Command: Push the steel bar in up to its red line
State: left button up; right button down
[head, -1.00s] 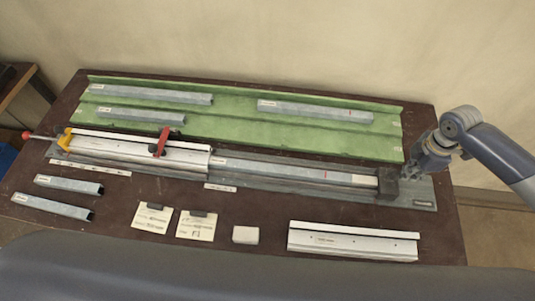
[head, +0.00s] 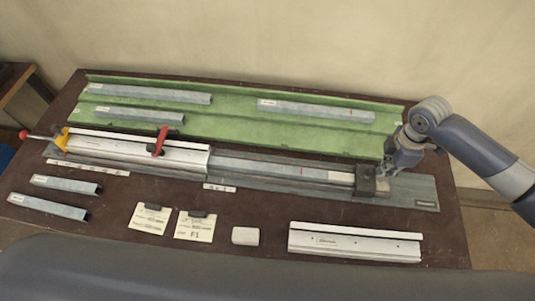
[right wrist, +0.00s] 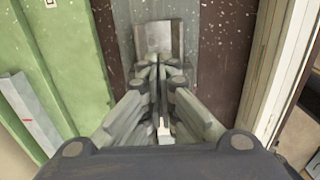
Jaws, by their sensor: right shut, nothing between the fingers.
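The steel bar (head: 260,168) lies in a long grey base plate (head: 405,195) in the head view. Its left end is inside the white-topped clamp (head: 140,152), and its red line (head: 301,172) shows well to the right of the clamp's mouth. A dark block (head: 366,181) stands at the bar's right end. My right gripper (head: 390,170) is shut and empty at the block's right side. My left gripper is not in view.
A green tray (head: 230,130) behind holds several spare bars. Two short bars (head: 65,184) lie at front left. Two cards (head: 194,227), a small white block (head: 245,235) and a white profile (head: 354,243) lie in front. The clamp has a red lever (head: 159,141).

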aim_at(357, 176)
jog(key=shift+w+a+b, duration=0.15)
jog(key=shift+a+b, duration=0.75)
jog(key=shift+a, duration=2.45)
jog(key=shift+a+r+p, duration=0.1)
jog(key=shift+a+p, duration=0.55)
jog(key=shift+a, duration=0.55)
jog(key=shift+w+a+p, duration=0.2)
jog(key=shift+a+p, duration=0.35)
jog(key=shift+a, duration=1.5)
jog(key=shift+w+a+p, duration=0.15)
jog(key=shift+a+p, duration=0.35)
jog(key=shift+a, duration=1.55)
jog(key=shift+w+a+p, duration=0.1)
jog(key=shift+a+p, duration=0.2)
jog(key=shift+a, duration=2.5)
jog(key=shift+w+a, duration=0.2)
jog(key=shift+a, duration=2.65)
jog(key=shift+d, duration=0.15)
